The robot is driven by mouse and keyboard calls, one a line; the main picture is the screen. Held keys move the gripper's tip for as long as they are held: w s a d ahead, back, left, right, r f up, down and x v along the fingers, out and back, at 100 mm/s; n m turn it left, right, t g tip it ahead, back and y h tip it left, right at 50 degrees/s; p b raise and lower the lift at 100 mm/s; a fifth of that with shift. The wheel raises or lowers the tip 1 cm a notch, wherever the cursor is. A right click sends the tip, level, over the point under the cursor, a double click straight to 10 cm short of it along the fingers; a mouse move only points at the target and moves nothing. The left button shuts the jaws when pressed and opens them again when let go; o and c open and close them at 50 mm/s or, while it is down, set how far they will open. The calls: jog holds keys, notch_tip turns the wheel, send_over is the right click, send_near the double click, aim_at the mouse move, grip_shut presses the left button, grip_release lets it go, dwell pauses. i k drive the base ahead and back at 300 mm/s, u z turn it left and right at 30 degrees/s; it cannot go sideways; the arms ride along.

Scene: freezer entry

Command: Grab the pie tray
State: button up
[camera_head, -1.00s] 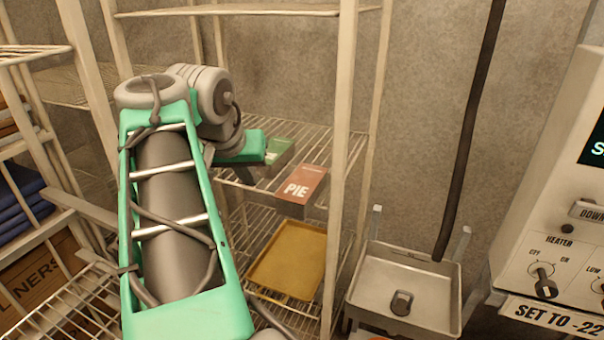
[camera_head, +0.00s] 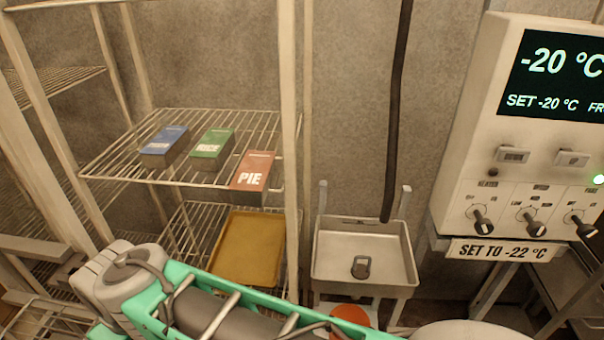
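The red box labelled PIE (camera_head: 250,176) sits at the front right of the upper wire shelf (camera_head: 110,172), close to the rack's upright post. A flat yellow-brown tray (camera_head: 243,262) lies on the wire shelf below it. I cannot tell which of the two is meant by the pie tray. My teal and grey arm crosses the bottom of the view, below the tray and apart from the PIE box. My gripper is out of view.
A green RICE box (camera_head: 211,148) and a blue box (camera_head: 164,145) stand left of the PIE box. A metal sink-like basin (camera_head: 340,262) stands right of the rack. A control panel (camera_head: 520,150) reads -20 °C, above a "SET TO -22 °C" sign (camera_head: 502,251). A dark hose hangs above the basin.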

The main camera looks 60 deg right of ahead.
aim_at(249, 187)
jog(key=z, duration=0.15)
jog(key=k, duration=0.75)
jog(key=u, duration=1.65)
